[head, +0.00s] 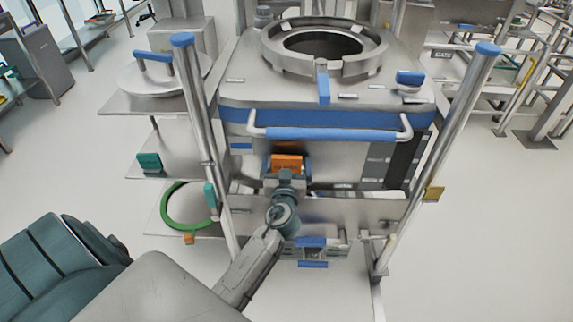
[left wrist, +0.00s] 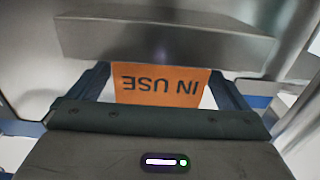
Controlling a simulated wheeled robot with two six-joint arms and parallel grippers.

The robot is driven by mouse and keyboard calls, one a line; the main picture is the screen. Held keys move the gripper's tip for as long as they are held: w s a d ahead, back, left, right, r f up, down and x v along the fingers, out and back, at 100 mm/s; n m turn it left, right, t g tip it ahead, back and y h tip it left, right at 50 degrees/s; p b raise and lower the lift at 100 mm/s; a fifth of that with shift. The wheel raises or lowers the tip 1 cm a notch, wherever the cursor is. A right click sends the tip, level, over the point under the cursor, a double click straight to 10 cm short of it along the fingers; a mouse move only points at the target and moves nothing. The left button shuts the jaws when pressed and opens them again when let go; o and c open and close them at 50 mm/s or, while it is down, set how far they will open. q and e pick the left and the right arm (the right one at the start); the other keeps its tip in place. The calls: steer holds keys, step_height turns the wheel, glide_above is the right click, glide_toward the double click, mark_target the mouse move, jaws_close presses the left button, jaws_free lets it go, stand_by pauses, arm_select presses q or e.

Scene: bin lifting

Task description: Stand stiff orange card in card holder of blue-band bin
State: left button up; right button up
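The orange card (head: 287,163) is upright in front of the lower front of the blue-band bin (head: 235,118). My left gripper (head: 286,170) reaches up from below, its fingers on either side of the card. In the left wrist view the card (left wrist: 160,85) reads "IN USE" upside down, and the fingertips of the left gripper (left wrist: 161,78) meet its two side edges. A steel bar (left wrist: 165,37) runs across just beyond the card. I cannot make out the card holder clearly or tell whether the card touches it. My right gripper is out of view.
A blue handle bar (head: 330,134) crosses the bin's front above the card. Steel posts with blue caps stand at left (head: 195,110) and right (head: 440,150). A steel crossbar (head: 345,210) lies below. Side shelves (head: 140,105) hold a lid and a green ring (head: 168,215).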

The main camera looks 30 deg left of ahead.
arm_select(q)
steer(key=shift+r, duration=0.1)
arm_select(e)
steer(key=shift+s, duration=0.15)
arm_select(q)
steer(key=shift+s+d+f, duration=0.2)
steer(key=shift+s+d, duration=0.1)
steer(key=shift+s, duration=0.15)
steer(key=b+v, duration=0.3)
steer(key=v, duration=0.8)
steer(key=s+a+f+m+g+h, duration=0.1)
steer(key=s+f+m+g+h, duration=0.2)
steer(key=f, duration=0.7)
steer(key=s+f+g+h, duration=0.1)
steer(key=s+f+g, duration=0.25)
steer(key=f, duration=0.65)
steer(key=s+d+f+m+g+h, duration=0.2)
steer(key=s+f+m+g+h, duration=0.2)
steer(key=s+f, duration=0.9)
steer(key=shift+s+f+g+h, duration=0.4)
steer(key=shift+s+g, duration=0.65)
steer(key=shift+g, duration=0.2)
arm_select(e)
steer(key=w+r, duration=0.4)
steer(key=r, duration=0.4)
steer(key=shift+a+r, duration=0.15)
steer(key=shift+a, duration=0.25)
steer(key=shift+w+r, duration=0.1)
